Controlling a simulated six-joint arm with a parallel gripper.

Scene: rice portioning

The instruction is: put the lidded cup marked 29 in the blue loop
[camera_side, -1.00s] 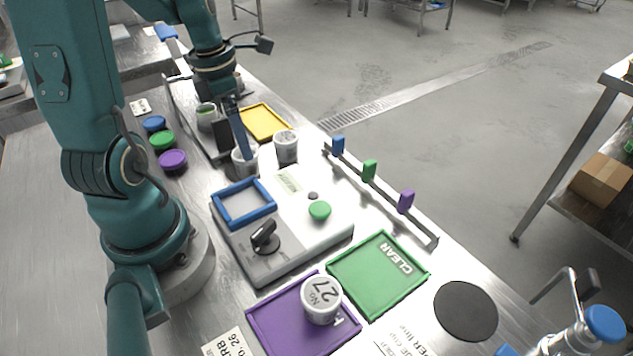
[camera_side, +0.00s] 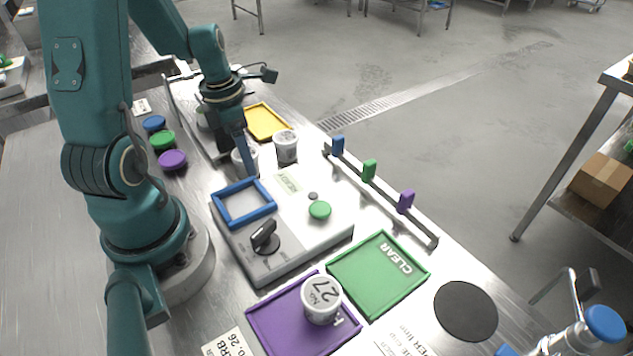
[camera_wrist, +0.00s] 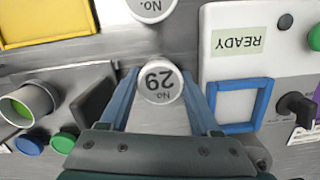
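The lidded cup marked 29 (camera_wrist: 159,83) is white and stands upright between the fingers of my gripper (camera_wrist: 160,76) in the wrist view. The fingers are apart on either side of its lid, and I see no clear squeeze on it. In the side view the cup (camera_side: 240,160) is partly hidden behind the fingers of my gripper (camera_side: 250,165). The blue loop (camera_side: 223,223) is a square frame on the white device, empty inside. It also shows in the wrist view (camera_wrist: 264,102), to the right of the cup.
The device (camera_side: 300,245) has a READY label, a green button and a black knob. Another white cup (camera_side: 285,146) stands close to cup 29. Cup 27 (camera_side: 322,300) stands on the purple tray (camera_side: 268,318). The green tray (camera_side: 350,265) is empty. A rail with coloured tabs (camera_side: 390,203) runs along the far edge.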

